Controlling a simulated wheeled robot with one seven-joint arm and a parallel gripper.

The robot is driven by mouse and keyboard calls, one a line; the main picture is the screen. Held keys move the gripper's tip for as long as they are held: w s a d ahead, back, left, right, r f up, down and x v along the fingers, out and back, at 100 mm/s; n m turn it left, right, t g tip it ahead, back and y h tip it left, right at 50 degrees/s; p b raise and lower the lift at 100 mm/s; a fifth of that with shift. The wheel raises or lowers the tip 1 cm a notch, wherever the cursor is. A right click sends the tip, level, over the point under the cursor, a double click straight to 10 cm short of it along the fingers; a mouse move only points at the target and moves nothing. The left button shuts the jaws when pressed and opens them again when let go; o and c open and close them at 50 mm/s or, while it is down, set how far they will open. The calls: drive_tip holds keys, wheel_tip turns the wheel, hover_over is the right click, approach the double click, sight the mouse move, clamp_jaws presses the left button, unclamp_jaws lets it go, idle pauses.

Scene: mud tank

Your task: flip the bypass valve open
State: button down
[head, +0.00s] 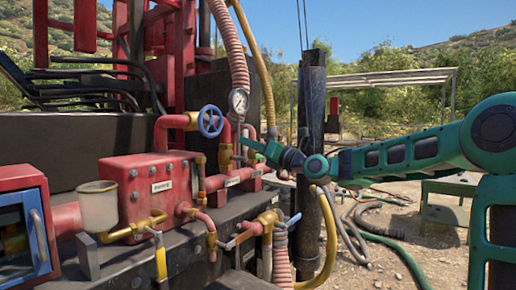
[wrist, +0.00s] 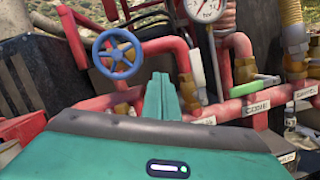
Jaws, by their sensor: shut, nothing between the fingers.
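My gripper (head: 246,144) is shut and empty, held in front of the red pipework below the pressure gauge. In the wrist view its closed green fingers (wrist: 161,88) point at the red pipes, just right of the blue handwheel (wrist: 117,54). I see several small lever valves, but no label that I can read says bypass, so I cannot tell which one it is. One lever with a green handle (wrist: 255,87) lies right of the fingers, apart from them. Brass valves with levers (head: 157,240) and (head: 268,222) sit lower on the rig.
A red box (head: 150,185), a pale cup (head: 97,206) and a blue-framed case (head: 27,235) stand at left. The pressure gauge (head: 238,101) and ribbed hoses (head: 228,45) rise above the pipes. Hoses (head: 375,215) lie on open ground at right.

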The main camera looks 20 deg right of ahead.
drive_tip(key=shift+s+d, duration=0.35)
drive_tip(key=shift+s, duration=0.35)
drive_tip(key=shift+s+d, duration=0.3)
drive_tip(key=shift+s, duration=0.45)
drive_tip(key=shift+s+d, duration=0.35)
drive_tip(key=shift+s, duration=0.35)
drive_tip(key=shift+f, duration=0.1)
wheel_tip(320, 180, down, 17)
drive_tip(key=s+n+g+h, duration=0.1)
drive_tip(key=n+g+h, duration=0.3)
drive_tip(key=n, duration=0.3)
drive_tip(key=s+d+f+n+g+h, duration=0.45)
drive_tip(key=s+d+f+n, duration=0.25)
drive_tip(key=s+f, duration=0.3)
drive_tip(key=s+d+f+n+g+h, duration=0.1)
drive_tip(key=s+d+f+n+g, duration=0.2)
drive_tip(key=s, duration=0.9)
drive_tip(key=s+d+f+n+g+h, duration=0.1)
drive_tip(key=s+n, duration=0.5)
drive_tip(key=s, duration=0.6)
drive_tip(key=s+d+f+n+g+h, duration=0.1)
drive_tip(key=s+d+f+n+g, duration=0.3)
drive_tip(key=s+d, duration=0.3)
drive_tip(key=s+f, duration=0.1)
drive_tip(key=s, duration=0.4)
drive_tip(key=shift+s+d+n+g, duration=0.2)
drive_tip(key=shift+d+n+g, duration=0.1)
drive_tip(key=shift+d+g, duration=0.05)
